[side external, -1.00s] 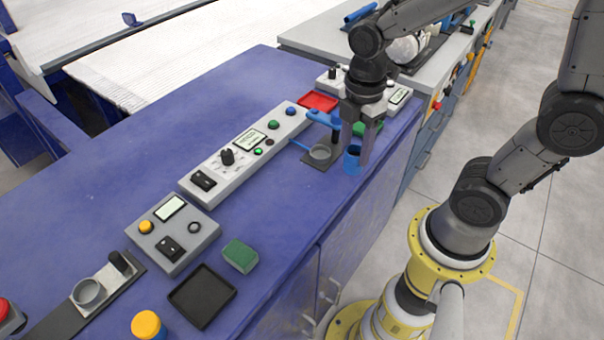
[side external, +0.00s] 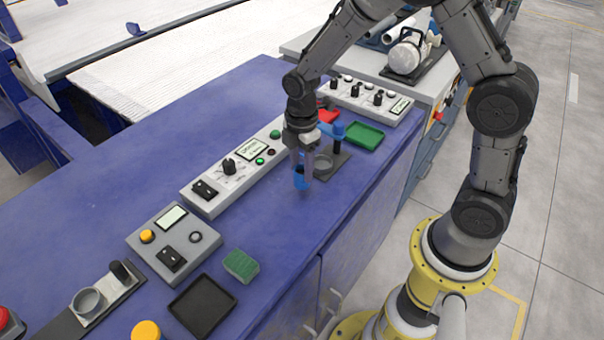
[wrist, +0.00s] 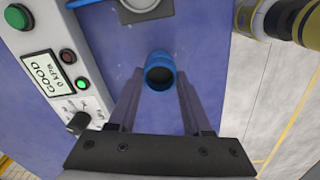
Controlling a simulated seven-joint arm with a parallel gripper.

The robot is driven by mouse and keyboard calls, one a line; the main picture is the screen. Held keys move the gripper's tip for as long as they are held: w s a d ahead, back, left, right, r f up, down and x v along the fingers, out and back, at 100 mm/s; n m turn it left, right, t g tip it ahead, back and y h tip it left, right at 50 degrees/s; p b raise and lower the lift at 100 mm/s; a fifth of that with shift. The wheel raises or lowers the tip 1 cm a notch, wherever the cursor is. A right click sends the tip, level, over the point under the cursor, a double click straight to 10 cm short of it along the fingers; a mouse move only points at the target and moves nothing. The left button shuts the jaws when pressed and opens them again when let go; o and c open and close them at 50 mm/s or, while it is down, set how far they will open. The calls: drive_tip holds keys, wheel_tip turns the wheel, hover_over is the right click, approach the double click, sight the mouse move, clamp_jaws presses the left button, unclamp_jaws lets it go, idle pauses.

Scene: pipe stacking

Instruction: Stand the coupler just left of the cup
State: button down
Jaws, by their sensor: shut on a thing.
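The coupler is a short blue tube (side external: 301,180), upright between the fingers of my gripper (side external: 302,172). In the wrist view the coupler (wrist: 159,76) shows its open dark top between the two fingertips (wrist: 158,84). A grey round cup (side external: 323,163) sits on a small dark plate to the right of the coupler in the side view, with a gap between them. Its lower edge shows at the top of the wrist view (wrist: 143,8). My gripper is shut on the coupler, low over the blue bench; I cannot tell whether the coupler touches it.
A long grey control panel (side external: 232,168) runs behind my gripper. A green tray (side external: 364,136) lies to the right. The bench in front and left of the coupler is clear up to a green sponge (side external: 241,265).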

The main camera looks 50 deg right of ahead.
sight(302, 170)
drive_tip(key=shift+s+f, duration=0.1)
drive_tip(key=shift+f, duration=1.25)
drive_tip(key=shift+c, duration=1.7)
unclamp_jaws()
drive_tip(key=shift+f, duration=0.15)
wheel_tip(302, 170, up, 12)
drive_tip(key=r, duration=0.1)
drive_tip(key=s+r+m+t, duration=0.2)
drive_tip(key=s+r+m, duration=0.3)
drive_tip(key=s, duration=0.5)
drive_tip(key=s+r+m+t, duration=0.3)
drive_tip(key=s+r+m, duration=0.2)
drive_tip(key=s+m, duration=0.5)
drive_tip(key=shift+s+t, duration=0.3)
